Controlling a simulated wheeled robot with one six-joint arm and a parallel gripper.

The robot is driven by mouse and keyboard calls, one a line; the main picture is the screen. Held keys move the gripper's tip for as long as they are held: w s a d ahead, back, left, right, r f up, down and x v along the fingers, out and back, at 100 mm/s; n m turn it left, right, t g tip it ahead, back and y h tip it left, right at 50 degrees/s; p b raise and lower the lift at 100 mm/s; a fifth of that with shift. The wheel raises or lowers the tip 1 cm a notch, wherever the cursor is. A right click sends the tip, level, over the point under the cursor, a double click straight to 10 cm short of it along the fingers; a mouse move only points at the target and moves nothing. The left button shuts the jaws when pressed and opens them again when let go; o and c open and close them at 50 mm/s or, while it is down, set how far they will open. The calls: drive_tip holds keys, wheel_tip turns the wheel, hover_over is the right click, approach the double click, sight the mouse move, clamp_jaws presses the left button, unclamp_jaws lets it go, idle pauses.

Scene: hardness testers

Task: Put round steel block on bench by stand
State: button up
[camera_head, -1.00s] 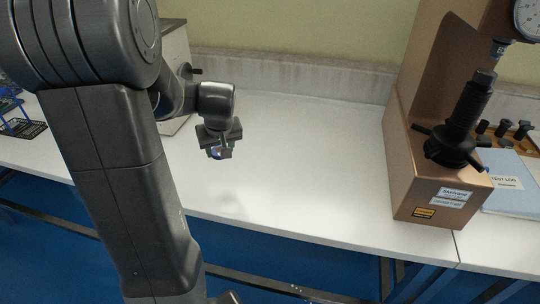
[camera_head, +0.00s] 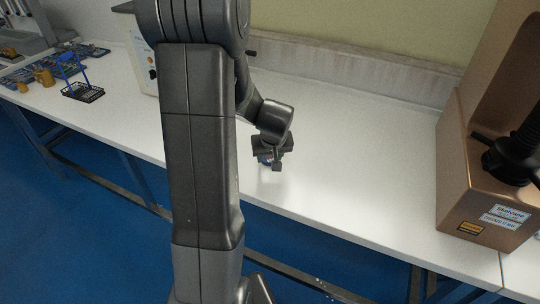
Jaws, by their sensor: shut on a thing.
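My gripper (camera_head: 271,160) is in the middle of the head view, low over the white bench (camera_head: 345,165). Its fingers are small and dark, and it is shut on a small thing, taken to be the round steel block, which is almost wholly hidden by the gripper. I cannot tell whether the block touches the bench. The brown tester stand (camera_head: 475,185) is at the right edge, well to the right of my gripper.
A blue wire rack (camera_head: 82,90) and brass-coloured pieces (camera_head: 44,77) lie at the far left of the bench. A pale cabinet (camera_head: 143,60) stands behind my arm. The bench between my gripper and the brown stand is clear.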

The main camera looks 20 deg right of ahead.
drive_tip(key=shift+f, duration=0.15)
drive_tip(key=o, duration=1.1)
drive_tip(key=shift+o, duration=0.2)
drive_tip(key=shift+r, duration=0.4)
drive_tip(key=p+v, duration=0.1)
drive_tip(key=v, duration=1)
drive_tip(key=shift+s+r, duration=0.2)
drive_tip(key=shift+r, duration=0.05)
drive_tip(key=shift+a, duration=0.1)
